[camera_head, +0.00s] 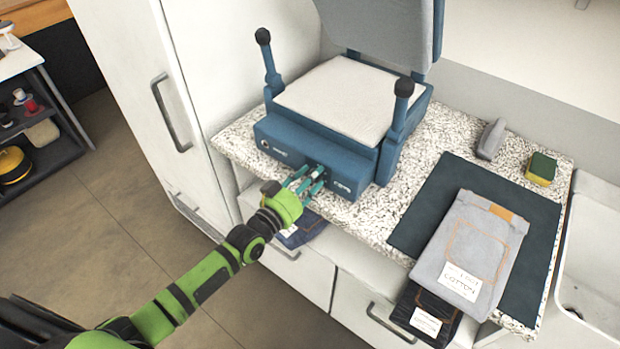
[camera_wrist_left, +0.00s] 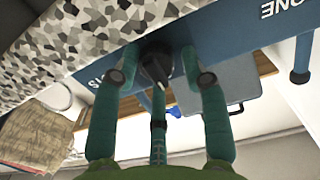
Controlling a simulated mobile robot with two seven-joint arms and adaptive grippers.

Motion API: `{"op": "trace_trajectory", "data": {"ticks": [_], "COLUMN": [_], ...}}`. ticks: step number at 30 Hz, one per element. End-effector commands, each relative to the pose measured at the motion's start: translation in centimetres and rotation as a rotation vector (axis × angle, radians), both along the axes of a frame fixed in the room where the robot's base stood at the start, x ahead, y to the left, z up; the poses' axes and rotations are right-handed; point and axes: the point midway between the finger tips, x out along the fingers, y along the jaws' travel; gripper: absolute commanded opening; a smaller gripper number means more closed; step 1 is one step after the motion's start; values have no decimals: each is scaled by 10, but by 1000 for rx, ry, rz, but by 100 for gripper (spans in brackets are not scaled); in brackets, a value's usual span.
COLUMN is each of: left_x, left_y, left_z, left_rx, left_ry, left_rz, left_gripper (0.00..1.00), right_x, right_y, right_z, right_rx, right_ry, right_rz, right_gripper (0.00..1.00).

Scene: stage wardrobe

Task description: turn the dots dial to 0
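A blue press (camera_head: 330,156) stands on the speckled counter, its grey padded lid (camera_head: 385,25) raised. The dark round dots dial (camera_wrist_left: 156,62) is on its front face. It shows in the left wrist view, where a partly hidden label beside it shows an S; its setting cannot be read. My left gripper (camera_head: 316,177) is at the right part of the front face in the head view. In the left wrist view its green fingers (camera_wrist_left: 156,55) stand either side of the dial, with gaps visible between them and it. My right gripper is not in view.
Grey folded trousers (camera_head: 465,240) with a cotton tag lie on a dark mat (camera_head: 420,220) at the right. A grey block (camera_head: 490,139) and a yellow-green sponge (camera_head: 541,168) lie behind. Drawers (camera_head: 370,307) are below the counter; a tall white cabinet (camera_head: 130,80) stands left.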

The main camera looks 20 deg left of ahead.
Motion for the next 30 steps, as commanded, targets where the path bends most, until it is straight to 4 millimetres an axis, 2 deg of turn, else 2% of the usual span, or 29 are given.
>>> {"op": "trace_trajectory", "data": {"ticks": [8, 11, 21, 24, 30], "left_x": [-6, -19, -85, -99, -112], "left_y": [2, 7, 30, 35, 40], "left_z": [-2, -4, -3, -3, -1], "left_rx": [1, 1, 3, 1, 1], "left_ry": [4, 7, 5, 4, 1], "left_rz": [0, 1, -1, -1, 0], "left_gripper": [42, 42, 42, 42, 42], "right_x": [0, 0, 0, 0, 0], "right_y": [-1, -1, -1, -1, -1], "right_z": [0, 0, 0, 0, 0], "right_rx": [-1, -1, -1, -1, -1], "right_ry": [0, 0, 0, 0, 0], "right_rz": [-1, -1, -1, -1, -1], "right_gripper": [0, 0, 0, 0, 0]}}
